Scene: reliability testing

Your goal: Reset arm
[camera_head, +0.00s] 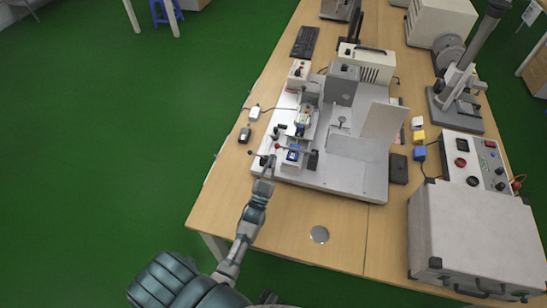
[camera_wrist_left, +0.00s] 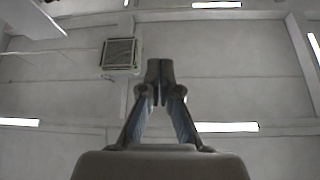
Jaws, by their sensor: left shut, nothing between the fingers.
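My left arm comes in from the lower left in the head view. My left gripper (camera_head: 268,163) is at the front left edge of the white test fixture (camera_head: 330,180) on the wooden table. In the left wrist view the left gripper (camera_wrist_left: 160,82) has its fingertips together with nothing between them. That view looks up at a pale ceiling. A small blue part (camera_head: 292,154) sits on the fixture just right of the gripper. I cannot tell whether the gripper touches the fixture. My right gripper is not in view.
A large grey case (camera_head: 470,240) and a control box (camera_head: 475,160) stand at the right. A metal stand (camera_head: 455,100) is behind them. Green floor (camera_head: 100,150) lies left.

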